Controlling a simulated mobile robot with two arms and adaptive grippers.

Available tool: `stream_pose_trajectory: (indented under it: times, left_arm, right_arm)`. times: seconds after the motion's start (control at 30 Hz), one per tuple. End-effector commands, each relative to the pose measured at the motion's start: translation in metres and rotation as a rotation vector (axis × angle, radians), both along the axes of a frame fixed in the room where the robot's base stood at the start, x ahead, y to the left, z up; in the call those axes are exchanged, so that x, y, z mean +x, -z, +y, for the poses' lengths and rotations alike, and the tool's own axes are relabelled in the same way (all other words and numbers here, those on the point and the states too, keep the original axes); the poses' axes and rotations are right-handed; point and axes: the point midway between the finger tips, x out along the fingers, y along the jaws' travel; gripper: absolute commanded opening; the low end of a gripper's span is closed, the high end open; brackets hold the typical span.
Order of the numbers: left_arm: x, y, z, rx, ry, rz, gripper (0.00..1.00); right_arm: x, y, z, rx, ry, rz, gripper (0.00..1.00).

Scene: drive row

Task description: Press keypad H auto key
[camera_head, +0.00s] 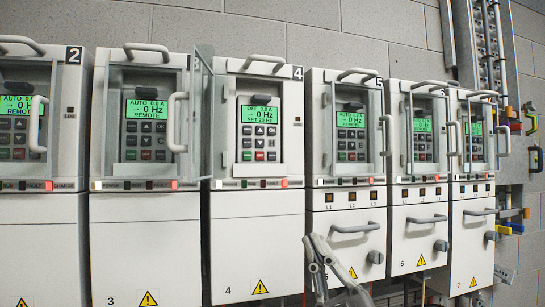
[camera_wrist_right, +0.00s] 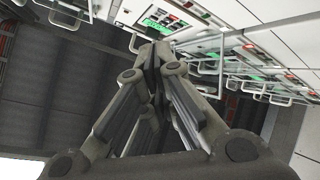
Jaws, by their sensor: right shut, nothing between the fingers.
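The keypad on unit 4 (camera_head: 259,148) has a green screen (camera_head: 259,115) reading OFF, 0 Hz and SET 20 Hz. Its key rows sit below the screen; the key letters are too small to read surely. No closed cover shows in front of it; a clear cover (camera_head: 202,120) stands swung out at its left. My right gripper (camera_head: 313,240) is shut and empty, below and to the right of that keypad, in front of the gap between units 4 and 5. In the right wrist view its fingertips (camera_wrist_right: 153,55) are together. My left gripper is out of view.
Similar units stand in a row, with unit 3 (camera_head: 145,240) at left and unit 5 (camera_head: 345,255) at right. Handles jut out, including a door handle (camera_head: 355,228) on unit 5 near my gripper. Cable and conduit parts (camera_head: 515,130) fill the far right wall.

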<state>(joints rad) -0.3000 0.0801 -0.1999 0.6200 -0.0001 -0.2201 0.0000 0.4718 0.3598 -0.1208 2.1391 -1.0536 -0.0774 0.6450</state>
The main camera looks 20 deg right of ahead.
Motion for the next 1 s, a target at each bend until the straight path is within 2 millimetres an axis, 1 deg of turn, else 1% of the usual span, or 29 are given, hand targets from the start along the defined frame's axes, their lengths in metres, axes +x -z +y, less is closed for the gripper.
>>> stream_pose_trajectory:
  times: [0.03,0.1,0.2,0.3,0.4,0.53,0.7,0.83,1.0]
  left_arm:
    - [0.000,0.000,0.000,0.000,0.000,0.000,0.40]
    - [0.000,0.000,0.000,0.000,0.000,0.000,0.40]
    - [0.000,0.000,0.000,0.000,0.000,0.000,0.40]
    - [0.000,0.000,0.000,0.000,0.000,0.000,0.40]
    - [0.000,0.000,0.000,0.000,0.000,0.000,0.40]
    - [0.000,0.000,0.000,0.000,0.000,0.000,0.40]
    - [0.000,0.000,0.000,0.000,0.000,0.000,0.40]
    - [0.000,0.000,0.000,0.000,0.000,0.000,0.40]
    - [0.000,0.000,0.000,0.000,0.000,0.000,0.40]
  right_arm:
    - [-0.008,-0.024,0.012,-0.083,-0.013,-0.072,0.00]
    - [-0.016,-0.046,0.030,-0.203,-0.027,-0.147,0.00]
    - [-0.025,-0.071,0.052,-0.378,-0.034,-0.225,0.00]
    - [-0.029,-0.089,0.069,-0.555,-0.021,-0.269,0.00]
    - [-0.027,-0.103,0.079,-0.725,0.012,-0.276,0.00]
    - [-0.018,-0.119,0.077,-0.916,0.084,-0.234,0.00]
    - [-0.007,-0.136,0.059,-1.075,0.184,-0.134,0.00]
    - [-0.001,-0.144,0.045,-1.130,0.235,-0.069,0.00]
    - [0.001,-0.147,0.038,-1.154,0.260,-0.035,0.00]
